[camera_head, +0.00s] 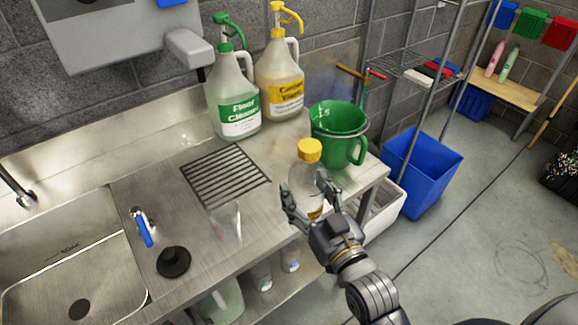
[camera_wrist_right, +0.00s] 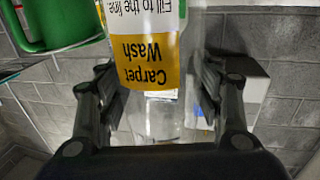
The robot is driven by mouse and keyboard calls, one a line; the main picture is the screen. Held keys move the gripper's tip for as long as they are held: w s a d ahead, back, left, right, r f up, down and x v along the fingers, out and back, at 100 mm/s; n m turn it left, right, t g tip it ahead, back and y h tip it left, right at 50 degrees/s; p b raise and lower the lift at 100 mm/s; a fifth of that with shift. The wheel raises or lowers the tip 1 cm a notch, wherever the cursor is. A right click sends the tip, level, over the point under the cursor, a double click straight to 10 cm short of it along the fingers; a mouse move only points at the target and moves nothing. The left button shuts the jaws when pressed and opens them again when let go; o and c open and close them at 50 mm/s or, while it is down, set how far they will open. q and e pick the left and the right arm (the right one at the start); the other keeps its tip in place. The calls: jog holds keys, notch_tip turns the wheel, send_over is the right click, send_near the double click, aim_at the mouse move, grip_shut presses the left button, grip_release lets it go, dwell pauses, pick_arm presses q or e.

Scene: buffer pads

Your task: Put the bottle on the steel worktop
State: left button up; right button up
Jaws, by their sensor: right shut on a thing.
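The clear bottle with a yellow cap (camera_head: 308,152) is upright in my right gripper (camera_head: 310,205), near the front right part of the steel worktop (camera_head: 285,160). In the right wrist view the bottle's white and yellow "Carpet Wash" label (camera_wrist_right: 150,60) shows between the fingers of my right gripper (camera_wrist_right: 155,105). That gripper is shut on the bottle. The fingers hide the bottle's lower part, and I cannot tell whether its base touches the worktop. My left gripper is not in view.
A green measuring jug (camera_head: 338,130) stands just behind the bottle. A green-topped jug (camera_head: 233,100) and a yellow-topped jug (camera_head: 279,80) stand at the back. A clear cup (camera_head: 227,222) and a black plunger-like stopper (camera_head: 173,262) are left, near the sink (camera_head: 75,275).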

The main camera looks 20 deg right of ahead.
jog(key=w+f+p, duration=0.1)
jog(key=w+f, duration=0.1)
jog(key=w, duration=0.5)
jog(key=w+f+p, duration=0.1)
jog(key=w+f, duration=0.2)
jog(key=w, duration=0.3)
jog(key=shift+w+d+p, duration=0.3)
jog(key=shift+w+d, duration=0.1)
jog(key=shift+d, duration=0.05)
jog(key=o, duration=1)
jog(key=shift+f, duration=0.1)
jog(key=shift+o, duration=0.2)
jog(key=shift+s+d+r+b, duration=0.1)
jog(key=shift+s+d+b, duration=0.2)
jog(key=shift+s, duration=1.7)
jog(key=shift+s+d+r+b, duration=0.1)
jog(key=shift+s+d+b, duration=0.15)
jog(key=shift+s, duration=1.75)
jog(key=shift+s+d+b, duration=0.2)
jog(key=shift+s+b, duration=0.15)
jog(key=shift+s, duration=1.65)
